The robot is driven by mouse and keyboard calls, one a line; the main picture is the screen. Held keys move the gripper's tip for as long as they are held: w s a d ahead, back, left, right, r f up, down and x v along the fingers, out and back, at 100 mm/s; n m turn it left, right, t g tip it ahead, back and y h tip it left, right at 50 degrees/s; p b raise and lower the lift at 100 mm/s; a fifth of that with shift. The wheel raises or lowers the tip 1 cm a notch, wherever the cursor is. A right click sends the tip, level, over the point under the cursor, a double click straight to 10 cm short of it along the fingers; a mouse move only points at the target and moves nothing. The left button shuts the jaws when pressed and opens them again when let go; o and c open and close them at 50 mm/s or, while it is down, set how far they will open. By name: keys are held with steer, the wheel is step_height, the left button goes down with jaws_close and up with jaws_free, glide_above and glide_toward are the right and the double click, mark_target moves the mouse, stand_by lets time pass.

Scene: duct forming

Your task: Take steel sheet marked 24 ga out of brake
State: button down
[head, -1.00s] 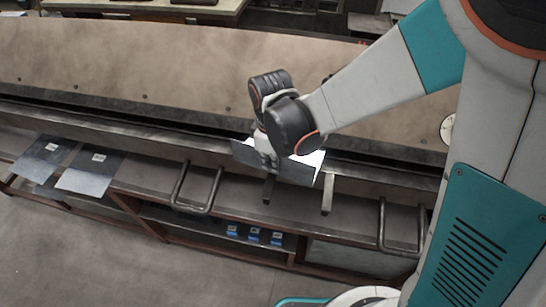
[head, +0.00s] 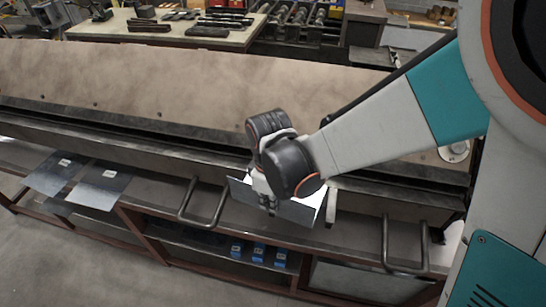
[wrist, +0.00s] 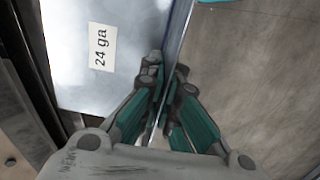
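The steel sheet marked 24 ga (wrist: 75,50) fills the upper left of the wrist view, its white label facing the camera. In the head view the sheet (head: 300,210) is at the front of the brake (head: 130,155), partly hidden by my wrist. My gripper (wrist: 164,80) is shut on the sheet's edge, one finger on each side; it also shows in the head view (head: 270,205). The sheet appears in front of the brake's dark slot, over the front ledge. Whether its far edge is clear of the brake is hidden.
Two other sheets (head: 100,187) lie on the ledge at the left. Bar handles (head: 203,203) stick out from the brake's front, with another handle (head: 405,265) at right. A short metal stop (head: 331,207) stands beside the sheet. Blue boxes (head: 258,252) sit on the lower shelf.

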steer(key=shift+w+d+b, duration=0.2)
steer(key=shift+w, duration=0.8)
steer(key=shift+w+d+b, duration=0.15)
steer(key=shift+w+b, duration=0.05)
steer(key=shift+w, duration=0.8)
